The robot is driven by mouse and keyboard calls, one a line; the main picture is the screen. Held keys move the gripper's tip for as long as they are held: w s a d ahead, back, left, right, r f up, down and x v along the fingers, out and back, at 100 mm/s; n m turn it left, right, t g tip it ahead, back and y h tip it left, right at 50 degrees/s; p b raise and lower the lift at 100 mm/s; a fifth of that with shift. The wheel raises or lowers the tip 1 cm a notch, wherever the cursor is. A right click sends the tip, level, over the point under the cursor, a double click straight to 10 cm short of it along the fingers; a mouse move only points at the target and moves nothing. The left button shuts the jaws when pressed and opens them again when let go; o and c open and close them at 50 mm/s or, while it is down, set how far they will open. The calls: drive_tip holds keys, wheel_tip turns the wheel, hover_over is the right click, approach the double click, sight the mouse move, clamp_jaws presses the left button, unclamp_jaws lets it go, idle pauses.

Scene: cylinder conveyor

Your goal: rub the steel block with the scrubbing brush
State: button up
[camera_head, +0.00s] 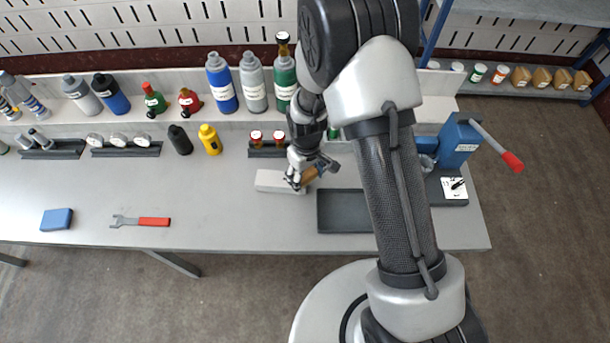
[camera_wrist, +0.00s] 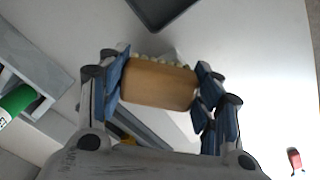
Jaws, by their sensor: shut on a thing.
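The scrubbing brush has a tan wooden back (camera_wrist: 158,83) and pale bristles. My gripper (camera_wrist: 160,85) is shut on it, with one finger at each side of the wood. In the head view the brush (camera_head: 312,174) shows in my gripper (camera_head: 306,178) at the right end of the steel block. The steel block (camera_head: 272,182) is a pale grey bar lying on the bench. In the wrist view part of the block (camera_wrist: 170,121) shows below the brush. The bristles are mostly hidden, so I cannot tell whether they touch the block.
A dark tray (camera_head: 342,212) lies just right of the block. A red-handled wrench (camera_head: 141,221) and a blue block (camera_head: 57,219) lie at left on the bench (camera_head: 210,208). Bottles and a yellow container (camera_head: 210,139) stand behind.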

drive_tip(key=shift+r+p, duration=2.45)
drive_tip(key=shift+r, duration=1.65)
